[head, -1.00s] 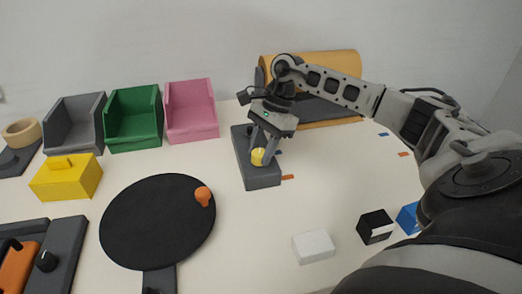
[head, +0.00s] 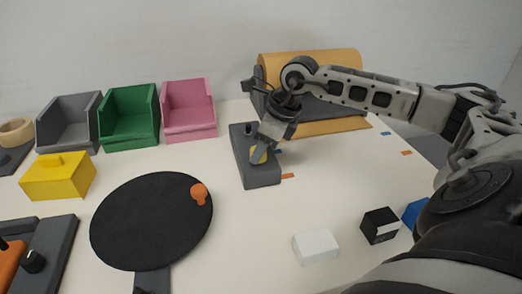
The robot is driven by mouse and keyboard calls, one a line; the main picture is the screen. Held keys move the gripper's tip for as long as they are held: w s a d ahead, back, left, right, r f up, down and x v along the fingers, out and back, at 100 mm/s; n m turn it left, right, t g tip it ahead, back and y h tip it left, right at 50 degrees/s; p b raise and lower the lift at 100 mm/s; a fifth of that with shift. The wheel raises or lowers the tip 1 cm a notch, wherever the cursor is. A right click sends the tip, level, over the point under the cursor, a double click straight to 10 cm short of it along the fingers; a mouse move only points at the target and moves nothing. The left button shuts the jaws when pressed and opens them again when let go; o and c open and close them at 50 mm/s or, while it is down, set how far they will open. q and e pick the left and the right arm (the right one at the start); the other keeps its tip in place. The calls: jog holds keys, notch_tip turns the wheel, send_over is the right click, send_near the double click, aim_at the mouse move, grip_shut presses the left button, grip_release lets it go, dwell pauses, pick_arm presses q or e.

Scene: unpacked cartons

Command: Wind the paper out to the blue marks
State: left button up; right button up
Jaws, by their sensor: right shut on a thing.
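A tan paper roll (head: 312,66) lies in a dark grey holder at the back. A strip of its paper (head: 325,129) lies flat on the table, its front edge a little behind the blue marks. One blue mark (head: 386,133) shows at the right; the other, at the left beside the grey base, is mostly hidden by my gripper. The fingers cover much of the knob. My left gripper is out of view.
Orange marks (head: 406,153) lie nearer than the blue ones. A black disc (head: 150,225) with an orange knob, a yellow box (head: 58,178) and grey, green (head: 128,120) and pink bins stand left. White (head: 316,247), black (head: 379,226) and blue blocks sit front right.

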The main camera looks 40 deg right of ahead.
jog(key=m+h+b, duration=0.1)
jog(key=m, duration=0.2)
jog(key=shift+a+f+m+b, duration=0.1)
jog(key=shift+m+b, duration=0.2)
jog(key=shift+b, duration=0.1)
jog(key=m+h+b, duration=0.1)
jog(key=m, duration=0.2)
jog(key=shift+a+t+h, duration=0.1)
jog(key=shift+t+h, duration=0.2)
jog(key=shift+m+h, duration=0.3)
jog(key=shift+m, duration=0.6)
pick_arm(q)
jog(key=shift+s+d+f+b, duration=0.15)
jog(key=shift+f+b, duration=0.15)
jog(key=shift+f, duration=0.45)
pick_arm(e)
jog(key=shift+m, duration=0.4)
jog(key=o, duration=1)
